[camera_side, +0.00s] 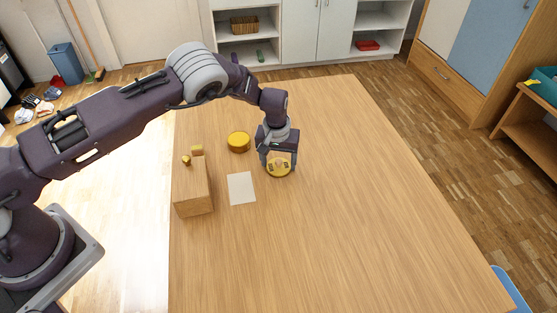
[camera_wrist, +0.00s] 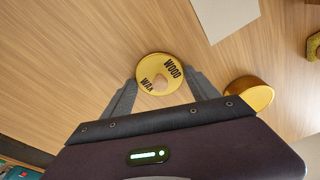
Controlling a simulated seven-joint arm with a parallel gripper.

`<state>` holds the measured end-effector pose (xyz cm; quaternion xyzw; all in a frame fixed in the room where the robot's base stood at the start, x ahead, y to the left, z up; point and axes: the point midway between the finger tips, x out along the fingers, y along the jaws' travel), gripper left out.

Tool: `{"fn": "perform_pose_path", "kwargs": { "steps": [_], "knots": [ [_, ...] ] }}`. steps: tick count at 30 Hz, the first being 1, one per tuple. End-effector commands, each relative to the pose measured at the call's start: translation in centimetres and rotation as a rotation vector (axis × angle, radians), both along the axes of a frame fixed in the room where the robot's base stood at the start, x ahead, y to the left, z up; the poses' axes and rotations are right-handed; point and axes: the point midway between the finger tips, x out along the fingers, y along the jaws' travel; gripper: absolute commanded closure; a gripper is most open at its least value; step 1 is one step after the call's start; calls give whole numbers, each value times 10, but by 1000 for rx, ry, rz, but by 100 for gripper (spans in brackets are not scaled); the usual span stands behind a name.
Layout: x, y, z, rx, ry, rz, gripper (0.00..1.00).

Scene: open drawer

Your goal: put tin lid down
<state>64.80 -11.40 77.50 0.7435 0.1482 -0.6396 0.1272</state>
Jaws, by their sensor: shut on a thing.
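My gripper (camera_side: 279,164) is shut on the tin lid (camera_side: 278,169), a round yellow disc with dark lettering. In the wrist view the lid (camera_wrist: 147,72) shows between the two fingers, with "WOOD" and "WAX" printed around a small tan knob in its middle. The lid is low over the table or on it; I cannot tell which. The yellow tin (camera_side: 238,143) stands on the table to the left of my gripper. It also shows in the wrist view (camera_wrist: 257,90), partly behind the gripper body.
A white sheet (camera_side: 241,188) lies on the wooden table (camera_side: 340,220), left of and nearer than the lid. A wooden block (camera_side: 193,190) with small yellow pieces on it stands further left. The table's right and near parts are clear.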

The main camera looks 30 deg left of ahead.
Motion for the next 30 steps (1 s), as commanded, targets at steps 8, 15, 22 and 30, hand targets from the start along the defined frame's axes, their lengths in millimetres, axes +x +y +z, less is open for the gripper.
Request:
{"fn": "perform_pose_path", "kwargs": {
  "steps": [8,15,22,30],
  "knots": [
    [0,0,-2,0,0,0,70],
    [0,0,-1,0,0,0,10],
    [1,0,3,0,-2,0,10],
    [-7,-4,64,-2,-4,-2,10]
  ]
}}
